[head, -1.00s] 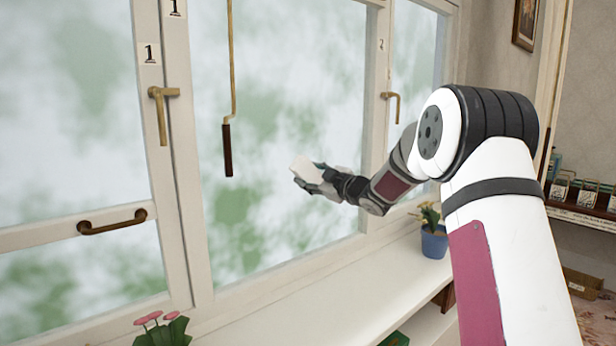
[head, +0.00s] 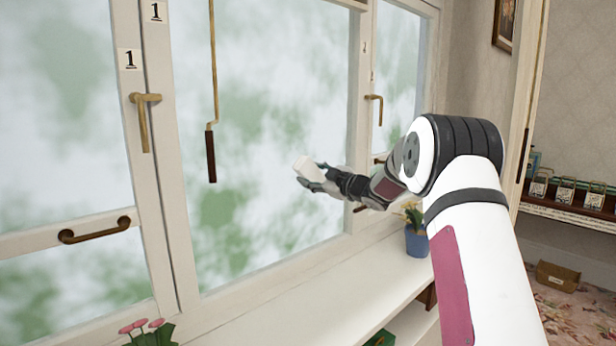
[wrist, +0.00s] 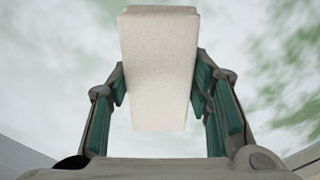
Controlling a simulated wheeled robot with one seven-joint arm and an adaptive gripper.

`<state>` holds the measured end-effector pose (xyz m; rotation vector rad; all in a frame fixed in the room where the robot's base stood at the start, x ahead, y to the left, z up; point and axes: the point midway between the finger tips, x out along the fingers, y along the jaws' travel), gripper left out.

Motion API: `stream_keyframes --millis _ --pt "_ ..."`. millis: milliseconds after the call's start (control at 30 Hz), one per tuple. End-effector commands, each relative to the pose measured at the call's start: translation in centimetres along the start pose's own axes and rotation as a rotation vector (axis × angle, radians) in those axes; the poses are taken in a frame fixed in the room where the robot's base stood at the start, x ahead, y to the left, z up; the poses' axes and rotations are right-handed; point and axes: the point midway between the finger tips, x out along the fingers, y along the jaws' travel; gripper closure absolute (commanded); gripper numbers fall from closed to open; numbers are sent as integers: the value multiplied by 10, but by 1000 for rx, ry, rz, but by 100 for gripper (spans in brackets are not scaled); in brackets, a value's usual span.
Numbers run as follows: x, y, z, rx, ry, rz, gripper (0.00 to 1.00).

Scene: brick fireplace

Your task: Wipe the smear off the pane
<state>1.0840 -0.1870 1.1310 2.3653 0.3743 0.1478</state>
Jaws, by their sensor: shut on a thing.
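My gripper (head: 318,176) is shut on a white block-shaped pad (head: 304,167). In the wrist view the pad (wrist: 158,70) sits between the two green-lined fingers (wrist: 160,95) and sticks out beyond them. The middle window pane (head: 270,110) shows a mottled white and green view. I cannot tell a smear apart from that cloudy pattern. The pad is in front of the right part of this pane; I cannot tell whether it touches the glass.
A rod with a dark handle (head: 211,155) hangs in front of the pane. A brass window handle (head: 143,120) is on the left frame. A blue flowerpot (head: 416,240) stands on the sill (head: 300,290). Pink flowers (head: 140,325) are at the bottom left.

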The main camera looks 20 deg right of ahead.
Motion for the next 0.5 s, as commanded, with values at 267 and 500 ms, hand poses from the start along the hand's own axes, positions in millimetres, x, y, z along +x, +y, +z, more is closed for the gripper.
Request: stream_keyframes --millis 267,500 --pt "0 2 2 -1 1 -1 76" --pt "-8 3 1 1 0 -1 76"
